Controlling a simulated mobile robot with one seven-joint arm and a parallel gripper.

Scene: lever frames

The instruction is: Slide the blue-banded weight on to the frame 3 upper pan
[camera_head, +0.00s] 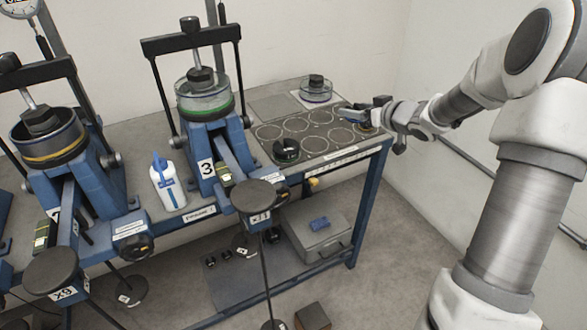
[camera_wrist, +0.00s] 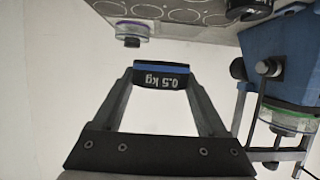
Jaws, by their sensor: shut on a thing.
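My gripper (camera_head: 377,110) is above the far right end of the bench and shut on the blue-banded weight. In the wrist view the weight (camera_wrist: 162,76) is a dark block with a blue stripe and an upside-down "0.5 kg" label, between the two fingertips. In the head view it is too small and covered to make out clearly. Frame 3 (camera_head: 205,150) is blue, left of my gripper. A dark round upper pan (camera_head: 258,190), marked like "x11", sits on a rod in front of frame 3 and looks empty. My gripper is well apart from it.
The bench end has a grey panel with several marked circles (camera_head: 297,125). A white bottle (camera_head: 167,183) stands left of frame 3. Another frame (camera_head: 85,190) is farther left.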

